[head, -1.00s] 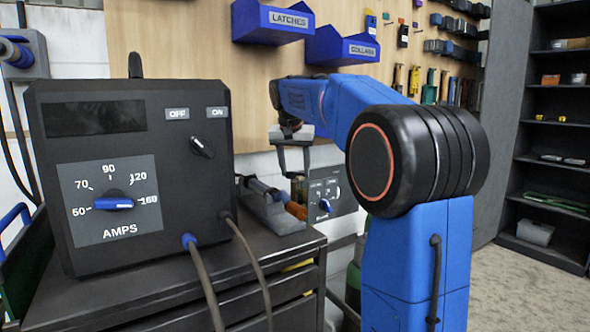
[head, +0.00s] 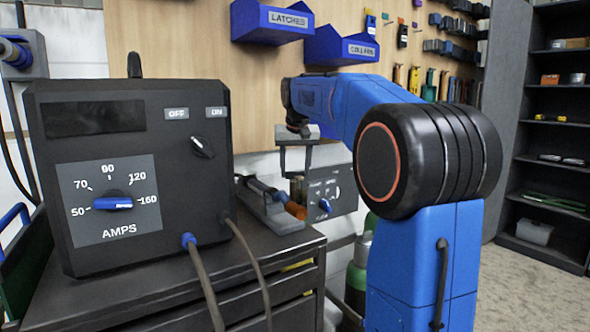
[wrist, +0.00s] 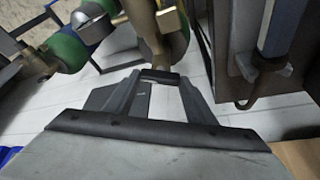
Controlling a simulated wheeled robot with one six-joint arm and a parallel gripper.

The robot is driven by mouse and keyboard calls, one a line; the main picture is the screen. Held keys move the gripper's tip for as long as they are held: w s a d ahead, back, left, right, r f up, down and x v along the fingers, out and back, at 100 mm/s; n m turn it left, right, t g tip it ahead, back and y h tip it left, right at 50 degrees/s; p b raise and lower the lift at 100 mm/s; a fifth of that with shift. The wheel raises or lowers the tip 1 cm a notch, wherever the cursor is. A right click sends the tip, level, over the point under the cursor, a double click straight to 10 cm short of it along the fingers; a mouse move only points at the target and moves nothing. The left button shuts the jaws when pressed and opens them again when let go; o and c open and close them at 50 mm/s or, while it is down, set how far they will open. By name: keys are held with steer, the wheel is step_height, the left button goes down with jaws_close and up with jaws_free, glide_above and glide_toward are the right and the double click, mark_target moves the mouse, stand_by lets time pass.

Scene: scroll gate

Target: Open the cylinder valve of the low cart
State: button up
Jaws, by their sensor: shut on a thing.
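A green gas cylinder (head: 357,278) stands low behind the black cabinet, partly hidden by my arm in the head view. In the wrist view, green cylinder tops (wrist: 66,50) with metal and brass fittings (wrist: 92,22) fill the upper left. My gripper (wrist: 160,76) points down, with its fingertips close together at the lower end of a brass-coloured valve part (wrist: 158,52). It is shut on that part, though the contact is small and dark. In the head view my gripper (head: 297,170) hangs beside the wall, right of the welding machine. The cylinder's valve setting cannot be read.
A black welding machine (head: 130,170) with an amps dial stands on the dark cabinet (head: 190,285) at left. A small grey panel (head: 341,190) with a blue knob is beside my gripper. Blue bins (head: 340,48) hang above. Open floor (head: 530,295) lies at right.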

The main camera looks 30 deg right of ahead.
steer(key=o, duration=1)
steer(key=shift+o, duration=0.2)
steer(key=shift+r, duration=0.15)
steer(key=v, duration=1.7)
steer(key=shift+r, duration=0.1)
